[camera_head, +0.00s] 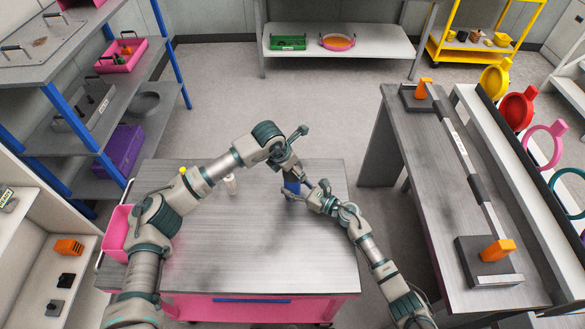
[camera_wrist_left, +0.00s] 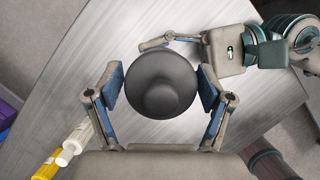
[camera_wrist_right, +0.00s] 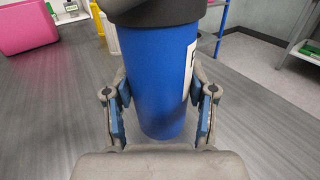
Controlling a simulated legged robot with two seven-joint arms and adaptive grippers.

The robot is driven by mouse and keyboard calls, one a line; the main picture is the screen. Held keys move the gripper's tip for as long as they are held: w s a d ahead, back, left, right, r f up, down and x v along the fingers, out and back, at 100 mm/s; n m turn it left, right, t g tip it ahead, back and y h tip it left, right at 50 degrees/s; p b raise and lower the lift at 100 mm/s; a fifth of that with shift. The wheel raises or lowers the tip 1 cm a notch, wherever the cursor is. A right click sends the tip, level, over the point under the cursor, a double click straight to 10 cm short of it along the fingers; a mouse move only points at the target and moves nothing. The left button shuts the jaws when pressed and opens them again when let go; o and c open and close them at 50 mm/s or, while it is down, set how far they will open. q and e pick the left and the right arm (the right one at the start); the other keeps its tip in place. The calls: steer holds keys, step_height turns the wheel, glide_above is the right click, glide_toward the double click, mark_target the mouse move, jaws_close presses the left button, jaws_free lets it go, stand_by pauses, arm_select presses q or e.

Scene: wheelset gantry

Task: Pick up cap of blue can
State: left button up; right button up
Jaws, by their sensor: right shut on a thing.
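The blue can (camera_head: 292,187) stands upright on the grey-topped cart, partly hidden by my arms. It fills the middle of the right wrist view (camera_wrist_right: 155,75), with its dark cap (camera_wrist_right: 155,10) on top. The right gripper (camera_head: 309,188) is shut on the can's body from the side, one finger on each side in the right wrist view (camera_wrist_right: 160,125). The left gripper (camera_head: 289,170) is above the can. In the left wrist view the round dark cap (camera_wrist_left: 162,85) lies between its open fingers (camera_wrist_left: 160,90), with narrow gaps on both sides.
A white bottle (camera_head: 231,184) stands on the cart top (camera_head: 250,250) left of the can, with a yellow item (camera_head: 183,171) farther left. A pink bin (camera_head: 115,235) is at the cart's left edge. A grey bench (camera_head: 445,180) stands to the right. The cart's front is clear.

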arm_select(q)
steer(key=c, duration=0.5)
steer(key=shift+r, duration=0.1)
steer(key=shift+r, duration=6.45)
arm_select(e)
steer(key=o, duration=1.4)
arm_select(q)
steer(key=shift+d, duration=0.15)
arm_select(e)
steer(key=v, duration=1.2)
steer(key=shift+w+f, duration=0.1)
steer(key=shift+d, duration=0.1)
